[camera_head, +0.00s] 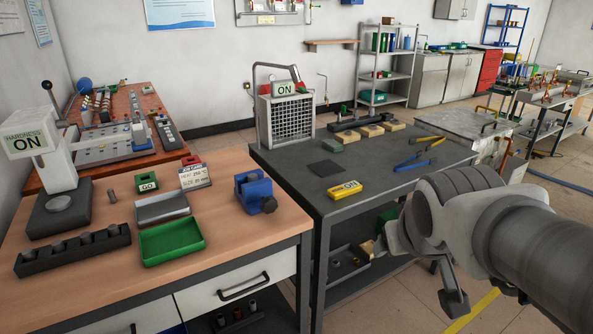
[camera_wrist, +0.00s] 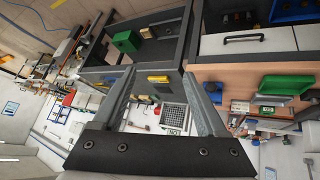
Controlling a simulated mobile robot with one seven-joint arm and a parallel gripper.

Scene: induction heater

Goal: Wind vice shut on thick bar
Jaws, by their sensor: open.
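The blue vice (camera_head: 255,190) stands near the right edge of the wooden bench, with a dark round part on its front right side. I cannot make out a bar between its jaws.
The wooden bench holds a green tray (camera_head: 171,241), a grey tray (camera_head: 162,208), a black rack (camera_head: 73,249) and a hardness tester (camera_head: 40,150).

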